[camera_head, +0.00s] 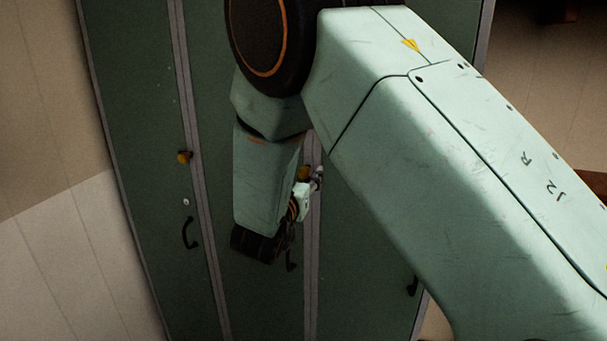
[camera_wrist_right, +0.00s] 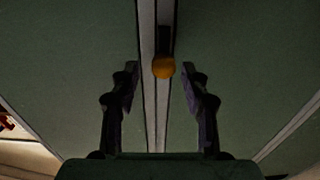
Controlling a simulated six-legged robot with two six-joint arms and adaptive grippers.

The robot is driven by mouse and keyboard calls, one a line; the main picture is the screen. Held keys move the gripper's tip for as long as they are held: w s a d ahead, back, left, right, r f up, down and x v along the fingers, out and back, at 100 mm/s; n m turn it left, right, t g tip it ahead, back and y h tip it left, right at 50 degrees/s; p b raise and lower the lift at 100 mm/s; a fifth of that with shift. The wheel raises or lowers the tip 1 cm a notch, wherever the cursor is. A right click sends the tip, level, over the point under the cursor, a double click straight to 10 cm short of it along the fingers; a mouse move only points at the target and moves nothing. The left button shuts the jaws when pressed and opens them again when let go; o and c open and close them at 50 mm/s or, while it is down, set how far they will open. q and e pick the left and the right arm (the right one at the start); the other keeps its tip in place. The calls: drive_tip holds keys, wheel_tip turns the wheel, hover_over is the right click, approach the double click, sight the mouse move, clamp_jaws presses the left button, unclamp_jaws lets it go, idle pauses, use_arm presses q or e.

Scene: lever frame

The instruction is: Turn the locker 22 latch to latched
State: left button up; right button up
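A green locker bank (camera_head: 150,90) shows several tall doors with grey strips between them. One orange latch knob (camera_head: 304,172) is on the middle door, partly hidden by my right arm. My right gripper (camera_head: 315,180) is beside this knob. In the right wrist view, the two dark fingers of the gripper (camera_wrist_right: 160,72) are open, with the orange knob (camera_wrist_right: 163,68) between them in the picture. I cannot tell whether they touch it. A dark bar extends above the knob. No locker number is readable. My left gripper is not in view.
Another orange latch knob (camera_head: 184,157) is on the left door, above a keyhole and a black handle (camera_head: 189,233). Another black handle (camera_head: 412,286) is at lower right. My right arm covers much of the doors. Open floor lies left of the lockers.

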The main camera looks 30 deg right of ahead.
drive_tip(key=shift+c, duration=0.8)
drive_tip(key=shift+w+d+f, duration=0.15)
drive_tip(key=shift+w+f, duration=0.2)
drive_tip(key=shift+w, duration=0.2)
drive_tip(key=c, duration=0.4)
drive_tip(key=shift+s+d+r, duration=0.1)
drive_tip(key=shift+s, duration=0.1)
drive_tip(key=c, duration=0.3)
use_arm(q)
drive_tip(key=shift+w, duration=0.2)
use_arm(e)
drive_tip(key=shift+w, duration=0.1)
clamp_jaws()
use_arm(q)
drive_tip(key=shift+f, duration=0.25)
use_arm(e)
drive_tip(key=shift+m, duration=0.3)
drive_tip(key=m+b, duration=0.2)
drive_tip(key=m, duration=0.1)
drive_tip(key=shift+m, duration=0.3)
drive_tip(key=m+b, duration=0.4)
drive_tip(key=shift+m, duration=0.3)
drive_tip(key=m+b, duration=0.5)
drive_tip(key=shift+f, duration=0.2)
use_arm(q)
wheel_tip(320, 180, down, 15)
drive_tip(key=b, duration=0.4)
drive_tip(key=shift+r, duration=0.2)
use_arm(e)
drive_tip(key=m, duration=0.4)
